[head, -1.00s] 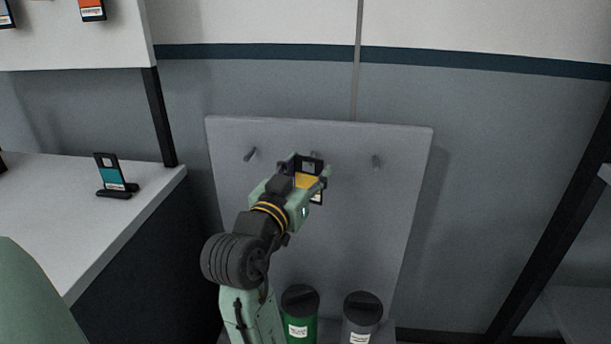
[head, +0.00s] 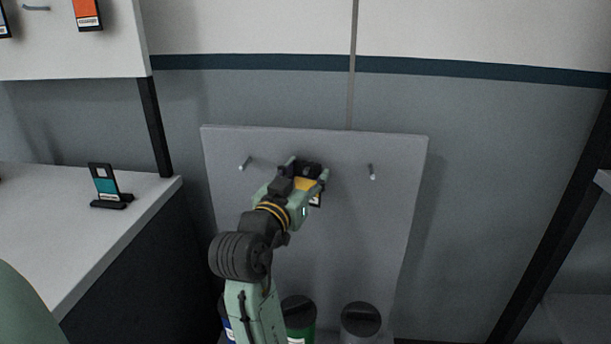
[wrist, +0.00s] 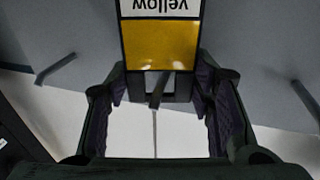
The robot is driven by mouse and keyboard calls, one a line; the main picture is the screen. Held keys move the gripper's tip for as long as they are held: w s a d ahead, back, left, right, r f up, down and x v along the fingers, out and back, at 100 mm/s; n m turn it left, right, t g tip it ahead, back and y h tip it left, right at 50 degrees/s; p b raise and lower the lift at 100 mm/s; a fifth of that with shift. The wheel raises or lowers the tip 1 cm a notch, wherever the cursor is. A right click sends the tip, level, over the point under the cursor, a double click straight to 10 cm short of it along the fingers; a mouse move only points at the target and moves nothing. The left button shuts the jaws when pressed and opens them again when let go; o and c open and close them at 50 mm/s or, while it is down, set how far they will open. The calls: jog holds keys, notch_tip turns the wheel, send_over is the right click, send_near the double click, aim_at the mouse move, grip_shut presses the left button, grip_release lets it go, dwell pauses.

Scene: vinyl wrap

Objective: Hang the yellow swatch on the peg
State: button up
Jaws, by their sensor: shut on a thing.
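The yellow swatch (wrist: 160,45) is a black-framed card with a yellow panel and a white "yellow" label, upside down in the wrist view. Its yellow face also shows in the head view (head: 309,184). My gripper (head: 307,178) is shut on the swatch at the board, its fingers on either side of the black end in the wrist view (wrist: 160,92). The middle peg (wrist: 157,90) shows within the opening in that end; I cannot tell how far it passes through. In the head view the gripper hides this peg.
The grey board (head: 225,145) has a left peg (head: 245,163) and a right peg (head: 372,172), both empty. Green (head: 299,312) and grey (head: 361,320) canisters stand below. A teal swatch (head: 105,185) stands on the left counter (head: 60,240).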

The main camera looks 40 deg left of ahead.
dwell(0.4)
jog(key=o, duration=1.2)
jog(key=v, duration=1.2)
